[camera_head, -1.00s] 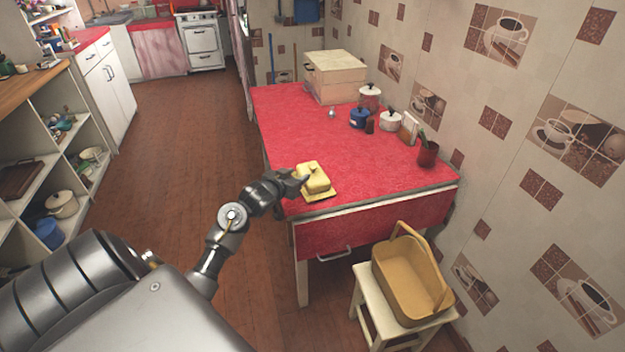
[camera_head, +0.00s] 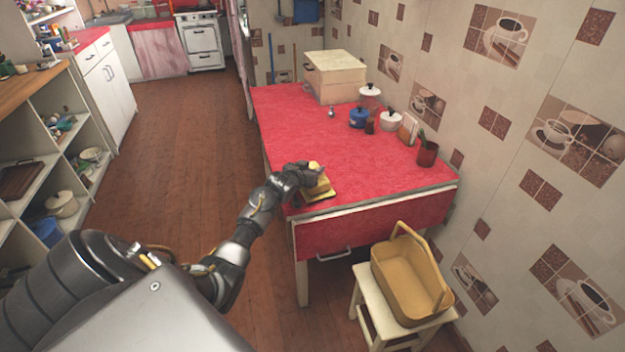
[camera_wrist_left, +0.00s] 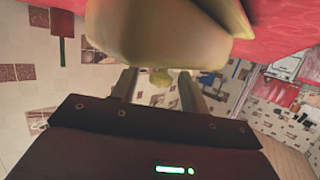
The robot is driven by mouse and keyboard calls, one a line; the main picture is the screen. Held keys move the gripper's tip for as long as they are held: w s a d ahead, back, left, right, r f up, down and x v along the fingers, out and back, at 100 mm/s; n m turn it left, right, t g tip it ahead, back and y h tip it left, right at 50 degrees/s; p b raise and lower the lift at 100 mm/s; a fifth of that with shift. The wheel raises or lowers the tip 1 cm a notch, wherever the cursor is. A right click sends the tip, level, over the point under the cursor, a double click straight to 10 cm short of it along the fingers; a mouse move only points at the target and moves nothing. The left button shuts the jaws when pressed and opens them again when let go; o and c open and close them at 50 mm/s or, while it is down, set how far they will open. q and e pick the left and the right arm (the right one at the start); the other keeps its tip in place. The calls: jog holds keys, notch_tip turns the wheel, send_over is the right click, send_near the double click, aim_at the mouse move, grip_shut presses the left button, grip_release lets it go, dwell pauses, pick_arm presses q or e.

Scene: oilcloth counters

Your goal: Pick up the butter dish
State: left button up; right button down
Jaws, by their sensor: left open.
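The yellow butter dish (camera_head: 321,189) sits near the front left edge of the red-covered table (camera_head: 375,165). My left gripper (camera_head: 309,172) is at the top of the dish and hides part of its lid in the head view. In the left wrist view the dish (camera_wrist_left: 165,40) fills the top, very close. The two fingers of the left gripper (camera_wrist_left: 158,84) are apart, with the small rounded knob (camera_wrist_left: 160,78) of the lid showing between their tips. I cannot tell whether the fingers touch it. My right gripper is not in view.
A cream box (camera_head: 335,80), a blue pot (camera_head: 358,118), a white pot (camera_head: 390,121) and a red cup (camera_head: 428,154) stand farther back and right. A yellow basket (camera_head: 408,275) rests on a white stool (camera_head: 385,330) in front. The table's middle is clear.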

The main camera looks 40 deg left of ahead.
pick_arm(q)
jog(key=shift+w+a+f, duration=0.1)
jog(key=shift+w, duration=0.15)
jog(key=shift+c, duration=0.3)
grip_shut()
dwell(0.4)
dwell(0.6)
